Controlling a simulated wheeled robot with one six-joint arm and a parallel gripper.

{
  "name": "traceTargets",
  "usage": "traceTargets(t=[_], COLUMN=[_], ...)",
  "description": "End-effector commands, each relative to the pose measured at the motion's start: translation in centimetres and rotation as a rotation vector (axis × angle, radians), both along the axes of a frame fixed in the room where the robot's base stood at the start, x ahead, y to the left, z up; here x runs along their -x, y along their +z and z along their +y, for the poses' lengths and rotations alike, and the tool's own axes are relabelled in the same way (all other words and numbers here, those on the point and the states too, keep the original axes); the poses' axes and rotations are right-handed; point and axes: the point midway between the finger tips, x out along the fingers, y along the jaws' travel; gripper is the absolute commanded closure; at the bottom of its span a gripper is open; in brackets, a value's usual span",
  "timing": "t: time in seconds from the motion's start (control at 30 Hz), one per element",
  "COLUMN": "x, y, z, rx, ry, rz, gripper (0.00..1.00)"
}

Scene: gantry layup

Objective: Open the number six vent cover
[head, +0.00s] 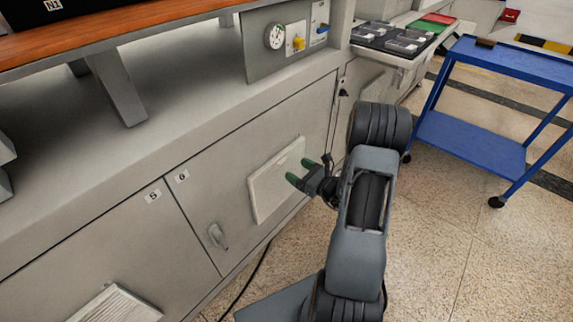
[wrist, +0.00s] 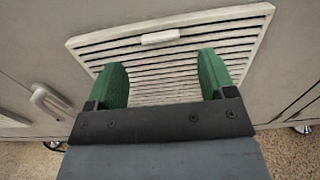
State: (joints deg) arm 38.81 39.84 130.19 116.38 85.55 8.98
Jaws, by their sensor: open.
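The number six vent cover (head: 272,182) is a pale panel on the grey cabinet door marked 6 (head: 181,176). In the wrist view the cover (wrist: 165,68) shows horizontal slats and a small raised tab (wrist: 160,38) near its top edge. The cover looks closed against the door. My gripper (head: 300,172) has green fingers and stands in front of the cover's right part. In the wrist view my gripper (wrist: 163,82) is open and empty, its fingers spread below the tab. I cannot tell whether the fingertips touch the slats.
A door handle (head: 217,236) is left of the cover. The number five vent (head: 116,305) sits lower left. A gauge panel (head: 287,38) is above. A blue cart (head: 470,145) stands at right, with open floor in front. A dark cable (head: 245,285) lies below the door.

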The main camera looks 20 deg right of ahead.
Motion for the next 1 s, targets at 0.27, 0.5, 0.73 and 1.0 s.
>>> traceTargets(t=[0.27, 0.5, 0.73, 1.0], x=[-3.7, -5.0, -5.2, -5.1], y=[-0.1, 0.0, 0.0, 0.0], z=[1.8, 2.3, 2.4, 2.4], rx=[0.001, 0.001, 0.001, 0.001], ry=[0.003, 0.002, 0.002, 0.002], rz=[0.000, 0.000, 0.000, 0.000], gripper=[0.23, 0.23, 0.23, 0.41])
